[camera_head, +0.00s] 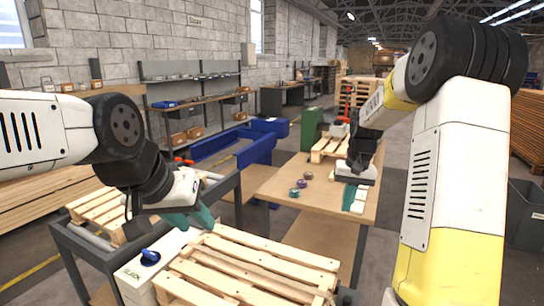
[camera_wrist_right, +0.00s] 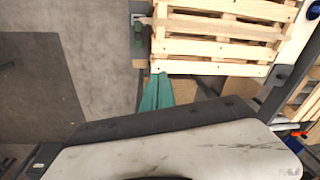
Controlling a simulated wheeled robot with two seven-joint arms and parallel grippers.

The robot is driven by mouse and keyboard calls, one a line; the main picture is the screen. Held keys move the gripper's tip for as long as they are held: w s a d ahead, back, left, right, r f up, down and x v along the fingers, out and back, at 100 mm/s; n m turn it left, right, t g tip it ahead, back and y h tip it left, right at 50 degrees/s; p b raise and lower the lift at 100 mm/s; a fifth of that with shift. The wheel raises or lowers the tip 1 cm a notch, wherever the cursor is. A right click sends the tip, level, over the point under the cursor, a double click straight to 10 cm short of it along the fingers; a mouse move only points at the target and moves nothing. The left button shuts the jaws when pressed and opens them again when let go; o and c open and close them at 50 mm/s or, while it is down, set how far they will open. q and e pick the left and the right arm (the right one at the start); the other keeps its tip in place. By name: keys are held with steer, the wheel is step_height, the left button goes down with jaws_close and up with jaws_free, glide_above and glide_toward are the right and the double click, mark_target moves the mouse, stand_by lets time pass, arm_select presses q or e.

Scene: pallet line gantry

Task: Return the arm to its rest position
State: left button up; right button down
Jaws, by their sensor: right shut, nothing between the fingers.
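My right arm comes in from the right in the head view, bent, with its gripper (camera_head: 349,198) pointing down over the right part of the wooden table. Its teal fingers are together with nothing between them. In the right wrist view the same fingers (camera_wrist_right: 157,93) show shut, close to the edge of a wooden pallet in the picture. My left gripper (camera_head: 193,219) hangs at the left above the near pallet (camera_head: 250,260). Its two teal fingers look apart, and I see nothing held between them. Whether the fingers touch the pallet is unclear.
A dark frame (camera_head: 78,243) and a white box with a blue knob (camera_head: 150,258) stand near left. A dark bin (camera_head: 526,215) is at right.

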steer(key=s+a+r+n+t, duration=0.1)
steer(key=s+a+r+t, duration=0.3)
steer(key=s+r, duration=0.75)
steer(key=s+a+n+t+y, duration=0.1)
steer(key=s+a, duration=0.3)
steer(key=s, duration=1)
steer(key=shift+s+a+r, duration=0.15)
steer(key=shift+a+r, duration=0.05)
steer(key=shift+r, duration=0.15)
